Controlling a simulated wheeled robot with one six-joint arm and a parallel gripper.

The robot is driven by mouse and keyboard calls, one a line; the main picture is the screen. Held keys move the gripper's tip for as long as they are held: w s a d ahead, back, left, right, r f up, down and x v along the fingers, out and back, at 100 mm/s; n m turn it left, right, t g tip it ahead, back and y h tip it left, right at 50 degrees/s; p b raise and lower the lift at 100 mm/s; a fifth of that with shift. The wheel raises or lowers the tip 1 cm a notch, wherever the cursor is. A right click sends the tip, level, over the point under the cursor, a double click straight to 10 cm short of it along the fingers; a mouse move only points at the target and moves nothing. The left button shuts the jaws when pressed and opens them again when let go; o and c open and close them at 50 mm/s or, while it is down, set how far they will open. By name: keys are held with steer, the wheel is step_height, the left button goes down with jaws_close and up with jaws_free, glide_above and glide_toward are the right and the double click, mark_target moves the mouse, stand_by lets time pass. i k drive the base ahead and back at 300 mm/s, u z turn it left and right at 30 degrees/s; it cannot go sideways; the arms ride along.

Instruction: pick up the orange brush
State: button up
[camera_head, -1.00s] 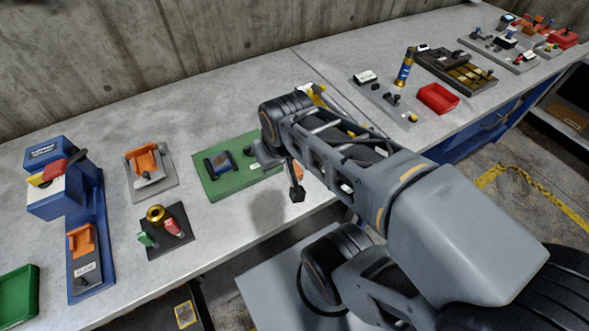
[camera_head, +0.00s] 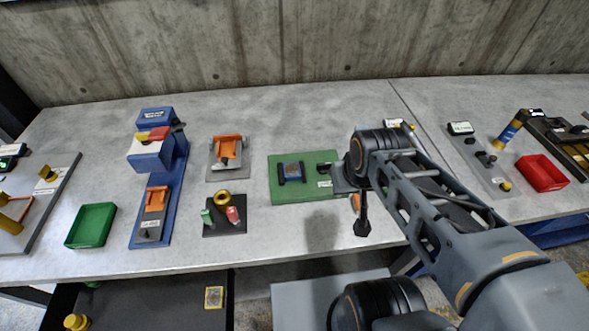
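I cannot tell for sure which orange thing is the brush. A small orange piece (camera_head: 355,202) shows beside my gripper, mostly hidden behind my arm. Another orange piece (camera_head: 228,149) sits in a grey holder left of the green board, and an orange block (camera_head: 156,199) sits on the blue fixture. My gripper (camera_head: 362,227) points down near the bench's front edge, right of the green board (camera_head: 310,195). Only a dark end part of it shows, so its opening is hidden. I see nothing held in it.
A green tray (camera_head: 91,225) and a tall blue fixture (camera_head: 158,170) stand on the left. A dark plate (camera_head: 224,228) holds small coloured parts. A red tray (camera_head: 542,173) and a blue-and-yellow cylinder (camera_head: 510,130) stand on the right. The bench's back strip is clear.

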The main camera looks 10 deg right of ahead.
mark_target(355, 199)
steer(key=k, duration=0.5)
steer(key=u, duration=1.35)
steer(key=k, duration=0.65)
steer(key=z, duration=0.55)
steer(key=i, duration=0.45)
steer(key=u, duration=0.05)
